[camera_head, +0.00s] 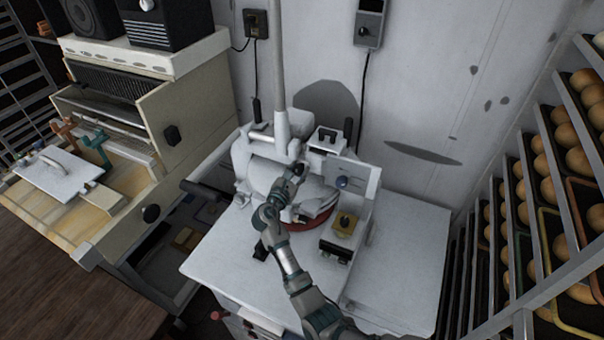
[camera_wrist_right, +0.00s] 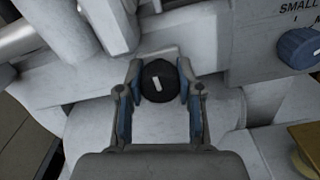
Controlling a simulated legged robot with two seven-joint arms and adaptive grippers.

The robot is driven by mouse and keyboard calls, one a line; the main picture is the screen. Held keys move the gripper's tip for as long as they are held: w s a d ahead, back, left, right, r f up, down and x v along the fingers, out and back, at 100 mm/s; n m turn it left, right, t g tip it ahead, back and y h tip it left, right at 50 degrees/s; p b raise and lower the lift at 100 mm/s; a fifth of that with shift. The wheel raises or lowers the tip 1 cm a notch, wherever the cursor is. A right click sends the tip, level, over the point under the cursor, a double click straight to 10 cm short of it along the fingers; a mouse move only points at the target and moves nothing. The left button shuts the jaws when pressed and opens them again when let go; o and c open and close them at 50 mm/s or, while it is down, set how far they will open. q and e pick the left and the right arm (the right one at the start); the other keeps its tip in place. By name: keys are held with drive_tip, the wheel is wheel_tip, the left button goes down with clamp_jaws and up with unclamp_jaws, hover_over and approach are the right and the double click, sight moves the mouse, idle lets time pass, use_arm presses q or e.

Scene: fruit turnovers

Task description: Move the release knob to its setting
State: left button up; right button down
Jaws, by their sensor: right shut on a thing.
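A round black knob (camera_wrist_right: 158,84) with a short white mark sits on the white machine (camera_head: 262,172). The mark tilts slightly, its upper end to the left. My right gripper (camera_wrist_right: 158,72) is shut on this knob, with one blue-lined finger on each side. In the head view my right gripper (camera_head: 297,172) reaches the upper front of the machine and hides most of the knob. No label for the black knob is readable. A blue knob (camera_wrist_right: 300,48) beside the word "SMALL" is to the right; it also shows in the head view (camera_head: 342,182). My left gripper is not in view.
A yellow block with a dark knob (camera_head: 344,224) stands right of my arm. The white worktop (camera_head: 400,250) is clear at the right. Racks of buns (camera_head: 560,150) stand at the far right. Another machine (camera_head: 110,130) is at the left.

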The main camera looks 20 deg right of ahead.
drive_tip(key=c, duration=1.1)
unclamp_jaws()
drive_tip(key=shift+w+r, duration=0.1)
drive_tip(key=shift+r, duration=0.15)
drive_tip(key=o, duration=0.4)
drive_tip(key=shift+w+f, duration=0.1)
drive_tip(key=shift+w, duration=0.05)
drive_tip(key=shift+w+f, duration=0.2)
drive_tip(key=shift+w, duration=0.05)
drive_tip(key=shift+s, duration=0.1)
drive_tip(key=shift+s+a+r, duration=0.1)
drive_tip(key=shift+s, duration=0.05)
drive_tip(key=shift+s+a, duration=0.1)
drive_tip(key=shift+a, duration=0.05)
drive_tip(key=v, duration=1.1)
drive_tip(key=shift+s+a, duration=0.2)
